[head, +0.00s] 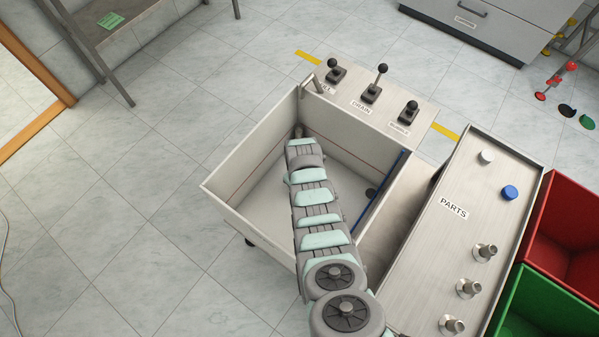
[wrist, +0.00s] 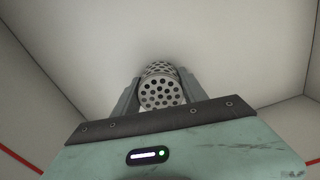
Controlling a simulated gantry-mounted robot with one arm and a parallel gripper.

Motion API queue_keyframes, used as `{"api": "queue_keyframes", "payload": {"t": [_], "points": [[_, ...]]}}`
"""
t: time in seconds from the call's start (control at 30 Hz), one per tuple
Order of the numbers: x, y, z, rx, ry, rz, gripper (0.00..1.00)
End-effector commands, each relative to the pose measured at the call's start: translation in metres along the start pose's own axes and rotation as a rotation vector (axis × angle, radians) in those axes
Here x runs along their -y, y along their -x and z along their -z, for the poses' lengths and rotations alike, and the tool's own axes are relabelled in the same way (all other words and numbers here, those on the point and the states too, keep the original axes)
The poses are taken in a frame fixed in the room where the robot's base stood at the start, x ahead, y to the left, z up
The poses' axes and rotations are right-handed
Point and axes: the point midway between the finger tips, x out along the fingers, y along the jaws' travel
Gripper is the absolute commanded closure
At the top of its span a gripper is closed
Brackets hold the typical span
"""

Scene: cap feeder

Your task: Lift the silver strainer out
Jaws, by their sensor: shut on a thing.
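The silver strainer (wrist: 160,94) is a short metal cylinder with round holes in its end and side. In the wrist view it sits between the two fingers of my gripper (wrist: 161,84), which is shut on it. In the head view my arm reaches down into the open grey basin (head: 252,157), toward its back corner. The strainer cannot be made out clearly there, and my arm hides much of the basin floor. I cannot tell whether the strainer is clear of its seat.
Pale basin walls with a red line surround the gripper. A panel (head: 350,97) with several black levers stands behind the basin. To the right are a PARTS table (head: 425,262) with a blue cap (head: 510,192) and several metal posts, then red (head: 570,225) and green (head: 545,305) bins.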

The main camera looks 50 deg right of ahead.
Motion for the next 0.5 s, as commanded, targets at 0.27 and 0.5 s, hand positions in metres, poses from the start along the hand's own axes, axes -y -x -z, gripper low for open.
{"api": "queue_keyframes", "payload": {"t": [0.27, 0.5], "points": [[0.0001, -0.0002, -0.0001, 0.0, 0.0, 0.0, 0.77], [0.0001, -0.0002, -0.0001, 0.0, 0.0, 0.0, 0.97]]}}
